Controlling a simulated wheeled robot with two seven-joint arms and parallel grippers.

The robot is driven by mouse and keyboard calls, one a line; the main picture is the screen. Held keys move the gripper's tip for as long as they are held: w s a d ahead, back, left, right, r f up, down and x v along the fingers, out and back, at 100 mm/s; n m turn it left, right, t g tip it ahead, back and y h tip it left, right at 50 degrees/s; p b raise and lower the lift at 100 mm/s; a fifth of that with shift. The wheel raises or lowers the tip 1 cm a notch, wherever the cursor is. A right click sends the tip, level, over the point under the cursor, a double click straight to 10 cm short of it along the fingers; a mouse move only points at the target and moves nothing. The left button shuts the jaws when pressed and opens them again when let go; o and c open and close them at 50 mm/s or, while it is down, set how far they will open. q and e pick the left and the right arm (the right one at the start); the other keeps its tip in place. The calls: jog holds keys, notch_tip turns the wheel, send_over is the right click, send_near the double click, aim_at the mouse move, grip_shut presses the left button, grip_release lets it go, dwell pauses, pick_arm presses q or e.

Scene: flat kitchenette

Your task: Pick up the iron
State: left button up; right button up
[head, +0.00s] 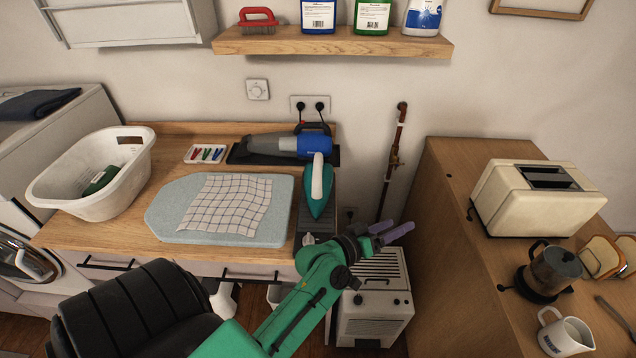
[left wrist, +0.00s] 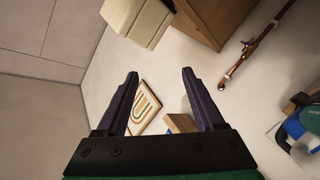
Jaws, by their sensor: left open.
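The iron (head: 317,192) is teal with a white handle. In the head view it rests on a dark grey stand (head: 314,216) at the right end of the wooden worktop. My left gripper (head: 407,228), with purple fingers, is open and empty, in front and to the right of the iron and apart from it. In the left wrist view the open fingers (left wrist: 160,78) have nothing between them. Blue and teal shapes are cut off at that view's right edge; I cannot tell whether one is the iron. My right gripper is not in view.
An ironing pad with a checked cloth (head: 228,204) lies left of the iron. A blue-grey handheld vacuum (head: 285,145) lies behind it. A white heater (head: 377,300) stands below my left gripper. A wooden cabinet (head: 445,205) with a toaster (head: 530,198) is at the right.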

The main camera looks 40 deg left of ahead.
aim_at(318, 166)
pick_arm(q)
jog(key=w+a+r+n+t+y, duration=0.4)
jog(key=a+r+n+t+y, duration=0.25)
jog(key=n, duration=0.45)
jog(key=s+a+f+n+g+y, duration=0.4)
jog(key=a+f+n+g+y, duration=0.65)
jog(key=n+y, duration=0.5)
jog(key=w+a+b, duration=0.2)
jog(key=a, duration=0.2)
jog(key=w+a+g+h+b, duration=0.1)
jog(key=w+a, duration=0.2)
jog(key=a, duration=0.1)
jog(key=w+a+r+n+g+b, duration=0.1)
jog(key=w+a+b, duration=0.1)
jog(key=a, duration=0.1)
jog(key=shift+w+a+h+b, duration=0.3)
jog(key=shift+a, duration=0.1)
jog(key=shift+w+a+r, duration=0.1)
jog(key=shift+w+a, duration=0.1)
jog(key=shift+a, duration=0.05)
jog(key=shift+s+d+r, duration=0.1)
grip_shut()
jog(key=shift+r, duration=0.1)
